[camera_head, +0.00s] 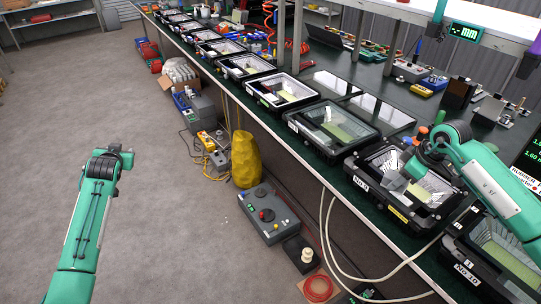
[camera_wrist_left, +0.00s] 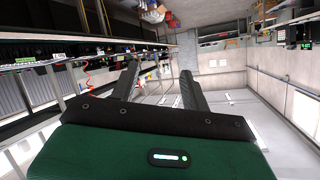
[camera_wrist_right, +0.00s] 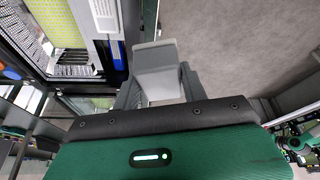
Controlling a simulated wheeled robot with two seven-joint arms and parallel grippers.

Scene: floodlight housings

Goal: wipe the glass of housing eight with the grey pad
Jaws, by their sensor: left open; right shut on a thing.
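Housing eight (camera_head: 332,128), judged by its place before the one marked NO 9, is a black-framed case with a glass front and a pale green inside. It lies on the bench in the head view. My right gripper (camera_head: 408,170) is over housing nine (camera_head: 400,207), to the right of housing eight and apart from it. It is shut on the grey pad (camera_wrist_right: 158,72), which shows between its fingers in the right wrist view. My left gripper (camera_wrist_left: 160,82) is open and empty. Its fingers are hidden in the head view, where its arm hangs over the floor.
More housings run up the bench, and housing ten (camera_head: 490,255) lies at lower right. Dark glass panels (camera_head: 380,110) lie behind housing eight. A yellow vase-like object (camera_head: 245,160) and a grey control box (camera_head: 268,215) stand below the bench edge. The left floor is clear.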

